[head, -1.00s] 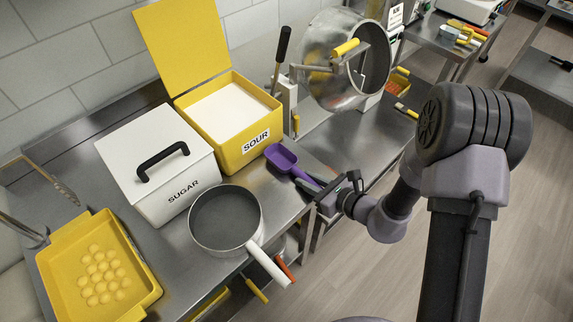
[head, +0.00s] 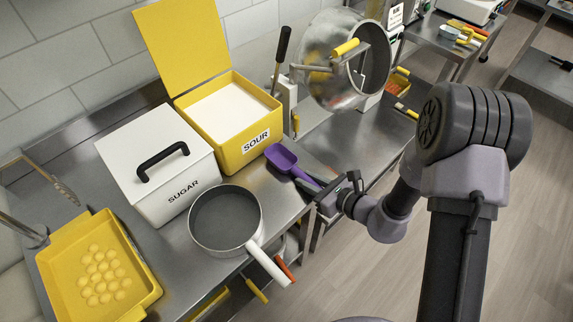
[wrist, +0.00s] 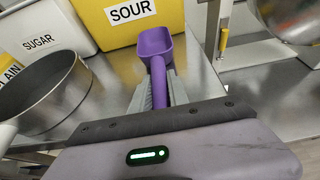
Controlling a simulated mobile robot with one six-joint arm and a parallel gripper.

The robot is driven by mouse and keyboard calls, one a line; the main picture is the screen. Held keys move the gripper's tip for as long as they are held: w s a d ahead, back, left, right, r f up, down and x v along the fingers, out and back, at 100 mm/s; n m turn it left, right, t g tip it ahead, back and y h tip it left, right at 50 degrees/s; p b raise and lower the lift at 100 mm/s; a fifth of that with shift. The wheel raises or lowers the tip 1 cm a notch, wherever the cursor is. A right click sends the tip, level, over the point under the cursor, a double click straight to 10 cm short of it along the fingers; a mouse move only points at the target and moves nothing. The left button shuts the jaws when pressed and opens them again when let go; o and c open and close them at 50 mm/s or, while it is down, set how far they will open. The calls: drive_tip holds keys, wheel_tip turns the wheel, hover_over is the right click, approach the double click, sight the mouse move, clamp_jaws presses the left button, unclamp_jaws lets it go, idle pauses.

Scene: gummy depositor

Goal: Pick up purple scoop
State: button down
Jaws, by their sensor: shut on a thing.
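The purple scoop (head: 281,158) is at the right end of the steel counter, just in front of the yellow SOUR bin. Its bowl points away from me and its handle runs back toward my gripper (head: 318,191). In the wrist view the scoop (wrist: 154,46) is in the middle, with its handle between the fingers of my gripper (wrist: 158,92). My gripper is shut on the handle. The bowl looks empty. I cannot tell whether the scoop still touches the counter.
A yellow SOUR bin (head: 226,138) with its lid up holds white powder. A white SUGAR box (head: 150,183) and a grey pot (head: 219,232) stand to the left. A yellow tray (head: 140,268) holds round pieces. A tilted metal drum (head: 325,75) is at the back right.

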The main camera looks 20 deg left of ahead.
idle(0.3)
wheel_tip(320, 180, up, 4)
drive_tip(key=shift+f+p, duration=0.15)
drive_tip(key=shift+p, duration=0.75)
drive_tip(key=s+d+p, duration=0.1)
drive_tip(key=s+d, duration=0.3)
drive_tip(key=d, duration=0.3)
drive_tip(key=s+d+r, duration=0.1)
drive_tip(key=s+d, duration=0.2)
drive_tip(key=d, duration=0.4)
drive_tip(key=shift+s+r+p, duration=0.15)
drive_tip(key=shift+s+p, duration=0.2)
drive_tip(key=shift+p, duration=0.05)
drive_tip(key=c, duration=2)
unclamp_jaws()
drive_tip(key=shift+c, duration=0.2)
clamp_jaws()
drive_tip(key=shift+w, duration=0.1)
